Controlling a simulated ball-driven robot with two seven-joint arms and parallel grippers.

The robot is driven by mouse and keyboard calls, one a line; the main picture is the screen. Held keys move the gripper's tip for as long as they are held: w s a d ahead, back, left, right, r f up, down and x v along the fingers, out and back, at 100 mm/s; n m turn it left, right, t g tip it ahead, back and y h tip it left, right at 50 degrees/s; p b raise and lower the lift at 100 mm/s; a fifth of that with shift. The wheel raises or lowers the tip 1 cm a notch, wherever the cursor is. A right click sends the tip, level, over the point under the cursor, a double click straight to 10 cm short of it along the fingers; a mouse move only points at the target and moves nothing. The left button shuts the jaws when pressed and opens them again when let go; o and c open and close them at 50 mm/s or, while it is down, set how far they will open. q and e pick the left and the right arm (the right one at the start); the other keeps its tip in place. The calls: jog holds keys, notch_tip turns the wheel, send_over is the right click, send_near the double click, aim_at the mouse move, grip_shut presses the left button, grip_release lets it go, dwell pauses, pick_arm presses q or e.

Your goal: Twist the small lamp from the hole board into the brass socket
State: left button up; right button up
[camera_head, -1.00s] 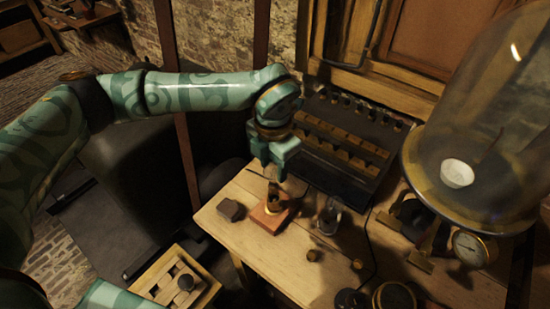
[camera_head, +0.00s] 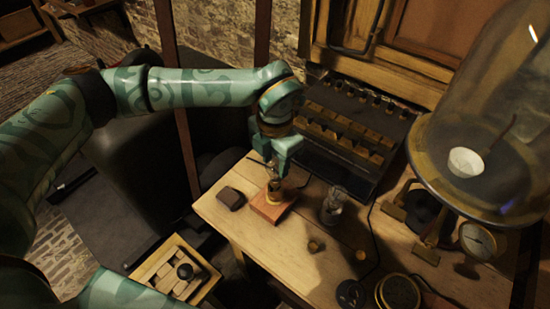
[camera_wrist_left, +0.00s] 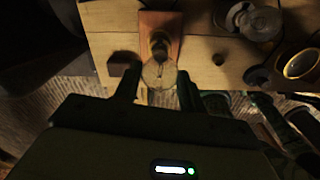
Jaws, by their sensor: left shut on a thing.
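My left gripper (camera_head: 274,164) points down over the brass socket (camera_head: 274,190), which stands on a reddish wooden block (camera_head: 266,211) on the table. It is shut on the small lamp, a clear glass bulb (camera_wrist_left: 160,74) between the two fingers in the left wrist view. In that view the socket (camera_wrist_left: 160,45) lies directly beyond the bulb, in line with it. The bulb's base is hidden, so I cannot tell if it sits in the socket or just above it. I cannot make out the hole board for certain. My right gripper is not in view.
A glass jar (camera_head: 335,206) stands right of the block and a dark block (camera_head: 231,198) left of it. A black stepped rack (camera_head: 345,135) is behind. A large glass dome (camera_head: 490,110) and a gauge (camera_head: 478,240) are at right.

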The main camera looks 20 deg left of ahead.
pick_arm(q)
jog(key=shift+f+b, duration=0.3)
jog(key=shift+f, duration=0.85)
dwell(0.4)
jog(key=shift+f, duration=0.1)
dwell(0.6)
jog(key=m+p, duration=0.1)
jog(key=m, duration=0.5)
jog(key=m+p, duration=0.1)
jog(key=m, duration=0.1)
jog(key=shift+m, duration=0.3)
jog(key=m, duration=0.4)
